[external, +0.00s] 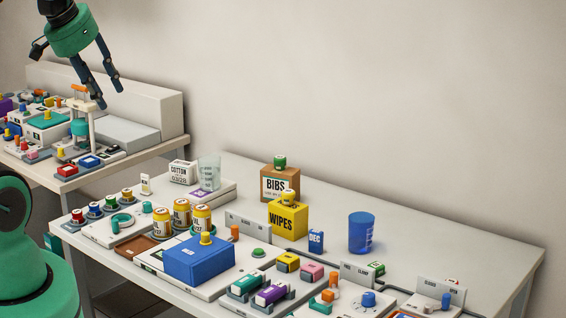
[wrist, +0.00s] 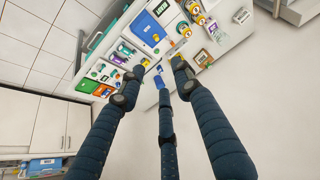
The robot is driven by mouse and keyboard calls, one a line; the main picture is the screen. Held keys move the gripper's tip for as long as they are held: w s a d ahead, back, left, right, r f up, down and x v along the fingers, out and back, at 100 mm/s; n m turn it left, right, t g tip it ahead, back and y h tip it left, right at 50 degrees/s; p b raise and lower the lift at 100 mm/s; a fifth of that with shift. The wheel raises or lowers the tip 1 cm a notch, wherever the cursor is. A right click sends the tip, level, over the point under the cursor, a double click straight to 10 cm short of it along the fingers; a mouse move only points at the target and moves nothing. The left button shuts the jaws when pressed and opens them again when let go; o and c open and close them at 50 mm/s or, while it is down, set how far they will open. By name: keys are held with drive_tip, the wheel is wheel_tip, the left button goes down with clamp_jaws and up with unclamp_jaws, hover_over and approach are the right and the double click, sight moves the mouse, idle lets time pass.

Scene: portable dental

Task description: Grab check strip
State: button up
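I cannot pick out the check strip with certainty. A small upright white piece (external: 146,184) near the table's back left corner is strip-like, but its marking is too small to read. My gripper (external: 110,98) hangs high at the upper left in the external view, fingers pointing down and spread. In the wrist view my gripper (wrist: 157,72) shows three dark segmented fingers with apart tips and nothing held between them. The fingers cover part of the crowded table edge in that view.
The near table (external: 410,222) carries a blue box (external: 199,260), a yellow WIPES box (external: 288,220), a clear cup (external: 209,172), a blue cup (external: 361,232) and several small parts. A second crowded table stands at the left. The table's back right is mostly bare.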

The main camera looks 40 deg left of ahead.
drive_tip(key=w+a+r+n+g+y+p, duration=0.1)
drive_tip(key=w+a+n, duration=0.2)
drive_tip(key=w, duration=0.5)
drive_tip(key=w+a+r+n+g+p, duration=0.1)
drive_tip(key=w+a+r+n, duration=0.15)
drive_tip(key=w, duration=0.45)
drive_tip(key=w+a+f+n+g+p, duration=0.1)
drive_tip(key=w+a+f+n, duration=0.15)
drive_tip(key=w+a, duration=0.35)
drive_tip(key=w+a+f+n, duration=0.25)
drive_tip(key=w+a, duration=0.25)
drive_tip(key=w, duration=0.4)
drive_tip(key=w+a+f+n+g+p, duration=0.2)
drive_tip(key=w+a+f+n, duration=0.3)
drive_tip(key=w+a+f, duration=0.8)
drive_tip(key=a+f+n, duration=0.2)
drive_tip(key=a+f, duration=0.3)
drive_tip(key=f, duration=0.4)
drive_tip(key=w+a+f+n+g+p, duration=0.1)
drive_tip(key=a+f+n, duration=0.1)
drive_tip(key=a+f, duration=0.3)
wheel_tip(320, 180, down, 4)
drive_tip(key=shift+w+a+r+y, duration=0.1)
drive_tip(key=shift+w+a+y, duration=0.05)
drive_tip(key=shift+a+y, duration=0.25)
hover_over(146, 185)
drive_tip(key=shift+w+f, duration=0.2)
drive_tip(key=shift+f, duration=1.95)
drive_tip(key=shift+w+f, duration=0.15)
drive_tip(key=shift+f, duration=1.95)
